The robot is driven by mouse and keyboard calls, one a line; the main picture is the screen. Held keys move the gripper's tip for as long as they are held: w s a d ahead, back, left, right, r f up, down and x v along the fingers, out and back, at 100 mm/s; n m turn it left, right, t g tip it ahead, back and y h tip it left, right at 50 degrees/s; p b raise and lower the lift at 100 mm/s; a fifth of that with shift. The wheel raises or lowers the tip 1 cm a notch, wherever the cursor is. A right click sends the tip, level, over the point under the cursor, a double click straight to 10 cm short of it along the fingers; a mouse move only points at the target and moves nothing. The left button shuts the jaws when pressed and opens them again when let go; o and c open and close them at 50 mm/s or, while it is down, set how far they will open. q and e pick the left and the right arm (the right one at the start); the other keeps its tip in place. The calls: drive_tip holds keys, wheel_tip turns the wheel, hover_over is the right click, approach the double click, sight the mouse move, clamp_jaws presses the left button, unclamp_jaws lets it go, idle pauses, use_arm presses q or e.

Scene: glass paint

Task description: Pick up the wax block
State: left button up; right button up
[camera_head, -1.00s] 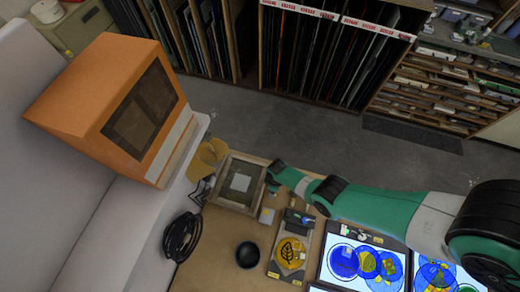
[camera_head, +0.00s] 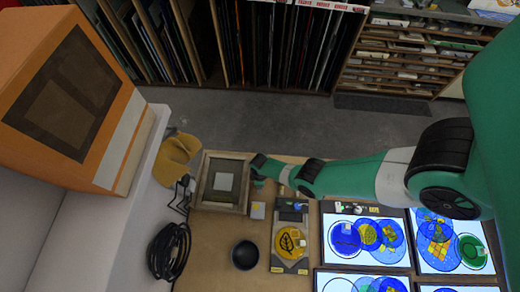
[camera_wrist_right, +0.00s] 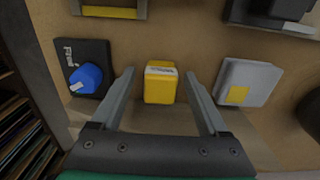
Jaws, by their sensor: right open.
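The wax block (camera_wrist_right: 160,84) is a small yellow block with a white label on top. It stands upright on the bench in the right wrist view, between the fingers of my right gripper (camera_wrist_right: 164,88). The gripper is open, with a gap on both sides of the block. In the head view my right gripper (camera_head: 258,176) is low over the bench, beside the framed panel (camera_head: 222,206); the wax block is hidden there by the gripper and arm. My left gripper is in neither view.
A grey block with a yellow sticker (camera_wrist_right: 247,82) is right of the fingers, and a blue round object (camera_wrist_right: 86,78) on a dark pad is left. A black bowl (camera_head: 245,255), a leaf board (camera_head: 289,242) and lit glass panels (camera_head: 365,240) share the bench. A cable coil (camera_head: 169,250) lies left.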

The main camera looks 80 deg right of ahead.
drive_tip(key=shift+r, duration=0.1)
clamp_jaws()
idle(0.3)
